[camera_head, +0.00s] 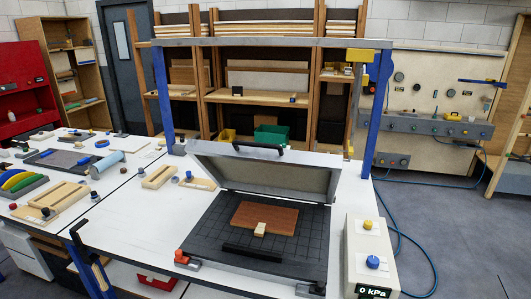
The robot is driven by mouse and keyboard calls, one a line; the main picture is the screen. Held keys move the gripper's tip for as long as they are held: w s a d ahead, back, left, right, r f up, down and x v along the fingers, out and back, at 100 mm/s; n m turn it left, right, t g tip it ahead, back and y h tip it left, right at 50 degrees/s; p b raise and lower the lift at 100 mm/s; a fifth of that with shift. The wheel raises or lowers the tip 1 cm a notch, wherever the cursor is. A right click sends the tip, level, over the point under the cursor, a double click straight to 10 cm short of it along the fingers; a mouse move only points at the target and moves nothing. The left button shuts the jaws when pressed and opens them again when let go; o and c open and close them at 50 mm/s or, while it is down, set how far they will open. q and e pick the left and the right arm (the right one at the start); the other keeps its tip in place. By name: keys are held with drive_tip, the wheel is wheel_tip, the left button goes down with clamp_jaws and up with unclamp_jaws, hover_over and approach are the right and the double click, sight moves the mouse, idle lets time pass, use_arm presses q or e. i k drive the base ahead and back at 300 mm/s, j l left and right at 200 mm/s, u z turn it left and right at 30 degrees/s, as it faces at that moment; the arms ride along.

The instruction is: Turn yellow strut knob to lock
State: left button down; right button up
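A vacuum press with a dark gridded bed (215,235) stands on the white table, its grey lid (265,172) raised and tilted back. A small yellow part (348,150) shows near the lid's right rear corner; it is too small to tell whether it is the strut knob or which way it is turned. A yellow knob (367,224) also sits on the cream control box to the right of the press. Neither of my grippers is in view.
A brown panel (258,217) with a small pale block (260,229) and a black bar (252,252) lie on the bed. The control box (358,248) carries a blue knob (373,262) and a display reading 0 kPa. A blue-posted frame (378,115) stands behind the press. Wooden trays (62,196) lie left.

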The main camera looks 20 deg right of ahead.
sight(367, 224)
drive_tip(key=z, duration=1.65)
drive_tip(key=l+u, duration=0.15)
drive_tip(key=u, duration=0.25)
drive_tip(key=i+l+u, duration=0.1)
drive_tip(key=l+u, duration=0.35)
drive_tip(key=u, duration=0.3)
drive_tip(key=k+l+u, duration=0.1)
drive_tip(key=l+u, duration=0.3)
drive_tip(key=l, duration=0.65)
